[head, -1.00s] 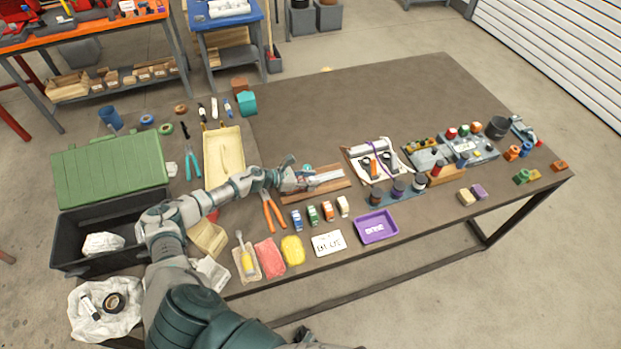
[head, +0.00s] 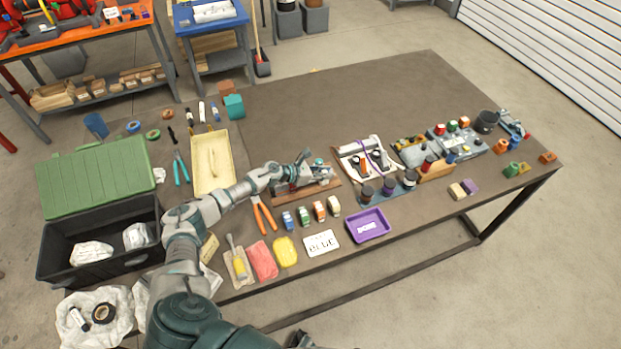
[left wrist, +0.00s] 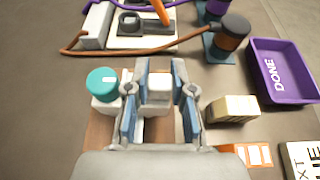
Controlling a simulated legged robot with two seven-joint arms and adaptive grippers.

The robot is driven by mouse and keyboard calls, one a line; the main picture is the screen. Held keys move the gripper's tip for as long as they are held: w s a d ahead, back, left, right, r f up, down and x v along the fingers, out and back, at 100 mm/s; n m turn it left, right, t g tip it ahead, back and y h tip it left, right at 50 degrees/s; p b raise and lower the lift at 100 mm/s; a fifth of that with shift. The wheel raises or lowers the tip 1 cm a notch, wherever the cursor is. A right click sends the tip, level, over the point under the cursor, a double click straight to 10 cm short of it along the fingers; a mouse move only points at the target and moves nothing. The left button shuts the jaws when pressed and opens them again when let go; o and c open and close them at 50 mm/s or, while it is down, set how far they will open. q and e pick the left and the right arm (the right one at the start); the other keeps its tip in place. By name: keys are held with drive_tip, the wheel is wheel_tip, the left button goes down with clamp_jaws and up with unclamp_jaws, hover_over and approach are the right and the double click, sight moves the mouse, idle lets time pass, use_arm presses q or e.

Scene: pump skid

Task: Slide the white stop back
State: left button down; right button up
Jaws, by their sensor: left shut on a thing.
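The white stop (left wrist: 158,92) shows as a white block between the fingers of my left gripper in the left wrist view. My left gripper (left wrist: 160,102) is shut on it, one finger on each side. In the head view my left gripper (head: 306,160) is over the slide on its brown wooden base (head: 320,189), and its fingers and wrist hide much of the stop and rail. A teal round knob (left wrist: 103,82) on a white block stands just left of the fingers in the left wrist view. My right gripper is not in view.
Small coloured boxes (head: 304,216) stand in front of the base. Orange-handled pliers (head: 263,214) lie left of them. A purple tray (head: 369,226) and a rack of dark round pieces (head: 388,190) are at right. The table behind (head: 350,95) is clear.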

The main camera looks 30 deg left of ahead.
use_arm(q)
drive_tip(key=shift+w+d, duration=0.2)
drive_tip(key=shift+w, duration=0.1)
drive_tip(key=c, duration=1.3)
unclamp_jaws()
drive_tip(key=shift+o, duration=0.3)
drive_tip(key=shift+a, duration=0.1)
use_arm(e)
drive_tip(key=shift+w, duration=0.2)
use_arm(q)
drive_tip(key=shift+a, duration=0.1)
drive_tip(key=v, duration=1.2)
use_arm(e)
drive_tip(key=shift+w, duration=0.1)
use_arm(q)
drive_tip(key=shift+f, duration=0.1)
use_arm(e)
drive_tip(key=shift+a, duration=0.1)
